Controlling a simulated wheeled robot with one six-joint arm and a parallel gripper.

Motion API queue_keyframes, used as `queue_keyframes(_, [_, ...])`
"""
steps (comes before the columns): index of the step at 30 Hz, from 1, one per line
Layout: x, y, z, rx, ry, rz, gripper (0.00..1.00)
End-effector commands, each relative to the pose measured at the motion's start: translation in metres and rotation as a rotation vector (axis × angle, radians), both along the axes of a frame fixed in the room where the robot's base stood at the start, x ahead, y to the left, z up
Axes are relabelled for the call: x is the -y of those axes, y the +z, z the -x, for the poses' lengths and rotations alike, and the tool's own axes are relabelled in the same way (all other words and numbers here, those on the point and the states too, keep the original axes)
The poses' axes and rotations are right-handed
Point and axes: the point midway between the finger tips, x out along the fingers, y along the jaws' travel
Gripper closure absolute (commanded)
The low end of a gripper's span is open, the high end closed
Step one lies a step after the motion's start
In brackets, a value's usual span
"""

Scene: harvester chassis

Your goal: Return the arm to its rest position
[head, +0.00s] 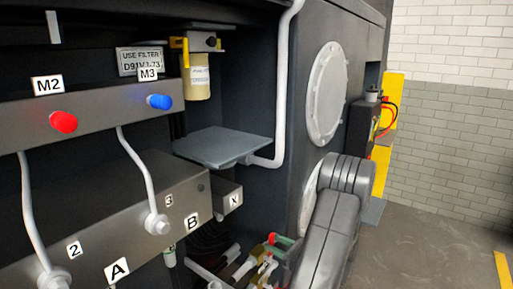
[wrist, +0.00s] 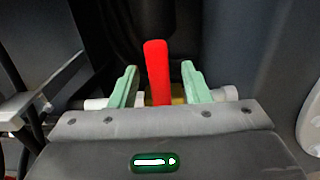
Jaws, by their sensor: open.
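My gripper (wrist: 159,78) shows in the wrist view with its two pale green fingers apart. An upright red handle (wrist: 157,62) stands between the fingers, with a visible gap on each side. White pipe pieces lie to the left and right of the fingers. In the head view my dark grey arm fills the lower right. A green finger of my gripper (head: 284,240) shows low at the chassis, beside a small red part (head: 271,239); the other finger is hard to make out there.
A grey shelf plate (head: 222,146) and a white pipe (head: 283,90) stand out from the chassis above my gripper. A filter (head: 198,78) hangs at upper left. Red (head: 63,122) and blue (head: 159,101) knobs sit on a panel. Open floor (head: 430,240) lies at right.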

Motion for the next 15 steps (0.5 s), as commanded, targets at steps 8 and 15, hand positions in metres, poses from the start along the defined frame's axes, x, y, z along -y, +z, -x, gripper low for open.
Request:
queue_keyframes(8, [-0.018,-0.001,-0.012,0.005,-0.001,0.004,0.57])
queue_keyframes(15, [-0.018,0.0,-0.011,0.013,-0.001,0.009,0.57])
